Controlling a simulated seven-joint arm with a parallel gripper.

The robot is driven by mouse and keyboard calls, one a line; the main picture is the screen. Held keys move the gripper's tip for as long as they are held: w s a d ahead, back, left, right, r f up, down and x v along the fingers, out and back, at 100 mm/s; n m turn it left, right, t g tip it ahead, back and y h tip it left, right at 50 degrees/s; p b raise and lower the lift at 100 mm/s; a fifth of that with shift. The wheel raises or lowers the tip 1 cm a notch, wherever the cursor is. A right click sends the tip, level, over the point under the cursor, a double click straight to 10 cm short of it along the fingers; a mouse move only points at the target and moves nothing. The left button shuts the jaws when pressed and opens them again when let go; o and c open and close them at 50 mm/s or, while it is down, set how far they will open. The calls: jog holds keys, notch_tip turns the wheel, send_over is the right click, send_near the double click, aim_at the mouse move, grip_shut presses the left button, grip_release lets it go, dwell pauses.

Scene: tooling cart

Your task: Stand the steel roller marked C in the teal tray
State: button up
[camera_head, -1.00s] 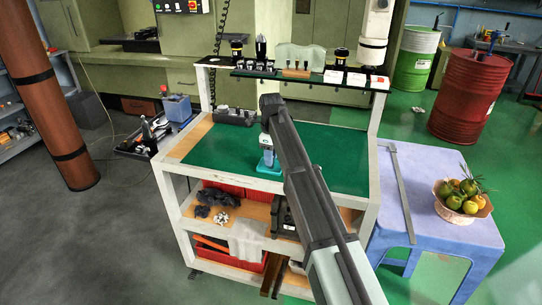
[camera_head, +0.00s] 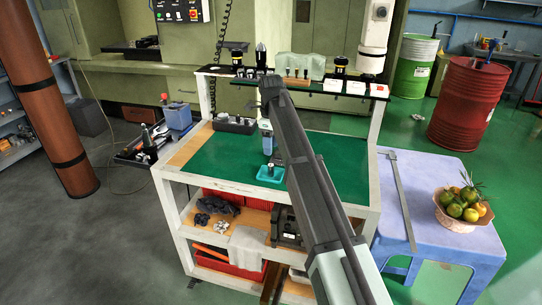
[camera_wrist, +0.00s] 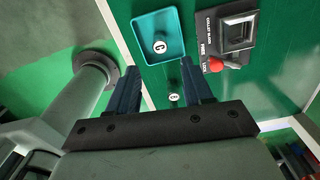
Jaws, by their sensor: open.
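The teal tray (camera_head: 262,176) lies on the green mat, and it also shows at the top of the wrist view (camera_wrist: 177,57). The steel roller marked C (camera_wrist: 159,46) stands upright inside it, its white lettered end facing up. In the head view the roller (camera_head: 270,167) is a small dark upright shape in the tray. My gripper (camera_wrist: 148,64) is open and empty, its fingers apart above the tray area. In the head view my gripper (camera_head: 267,148) is above the tray, clear of the roller.
A second roller (camera_wrist: 173,98) with a white marked end stands on the mat near the tray. A black fixture (camera_wrist: 237,32) with a square opening and red knob (camera_wrist: 215,65) is right of the tray.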

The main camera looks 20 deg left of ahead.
jog(key=shift+r, duration=1.85)
